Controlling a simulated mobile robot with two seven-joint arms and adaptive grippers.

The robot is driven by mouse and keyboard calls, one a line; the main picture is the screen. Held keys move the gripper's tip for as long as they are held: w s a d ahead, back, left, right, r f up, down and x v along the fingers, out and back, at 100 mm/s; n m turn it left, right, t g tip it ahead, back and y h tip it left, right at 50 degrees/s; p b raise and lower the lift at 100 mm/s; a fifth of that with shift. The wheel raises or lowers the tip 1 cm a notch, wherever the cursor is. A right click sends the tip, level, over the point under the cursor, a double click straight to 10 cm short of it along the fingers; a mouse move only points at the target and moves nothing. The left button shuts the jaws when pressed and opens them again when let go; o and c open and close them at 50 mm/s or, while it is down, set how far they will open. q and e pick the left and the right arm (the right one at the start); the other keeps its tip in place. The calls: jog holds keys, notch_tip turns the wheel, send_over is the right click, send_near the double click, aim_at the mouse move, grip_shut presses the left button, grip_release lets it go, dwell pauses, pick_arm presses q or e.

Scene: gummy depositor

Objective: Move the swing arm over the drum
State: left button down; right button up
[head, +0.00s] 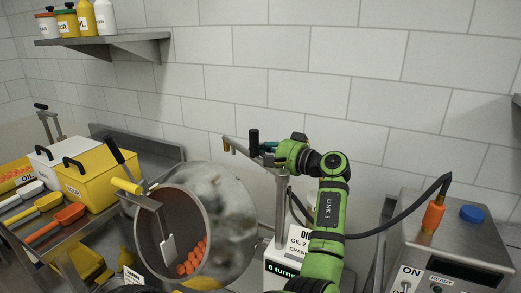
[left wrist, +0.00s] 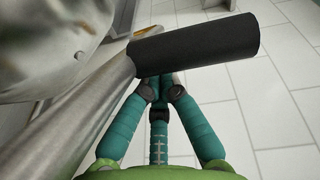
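The grey metal swing arm (head: 240,147) tops a post right of the drum (head: 229,210). It reaches left behind the drum's upper right side, with a yellow-brown nozzle (head: 227,146) at its end. Its upright black handle (head: 254,137) also shows large in the left wrist view (left wrist: 198,50). My left gripper (head: 264,147) is at the handle's right side. In the left wrist view its teal fingers (left wrist: 158,82) converge, with their tips hidden behind the handle, so their closure is unclear. The tilted drum holds several orange pieces (head: 190,260). My right gripper is out of view.
A control box (head: 433,230) with a blue cap stands at the right, with a dark cable crossing from it behind my arm. A yellow bin (head: 88,185) and scoops (head: 55,225) lie left on a metal bench. A bottle shelf (head: 110,40) hangs upper left.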

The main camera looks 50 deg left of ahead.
pick_arm(q)
jog(key=shift+s, duration=0.1)
jog(key=shift+s+a+f+n+g+h+b, duration=0.15)
jog(key=shift+s+n+g+h+b, duration=0.35)
jog(key=shift+s+n+g+b, duration=0.5)
jog(key=s+d+n+g+h+b, duration=0.3)
jog(key=s+n+g+h+b, duration=0.3)
jog(key=s+n+g+h, duration=0.2)
jog(key=shift+s+d+n+g+h, duration=0.4)
jog(key=shift+s+g+h, duration=0.3)
jog(key=shift+h, duration=0.4)
notch_tip(320, 180, up, 10)
jog(key=shift+r, duration=0.2)
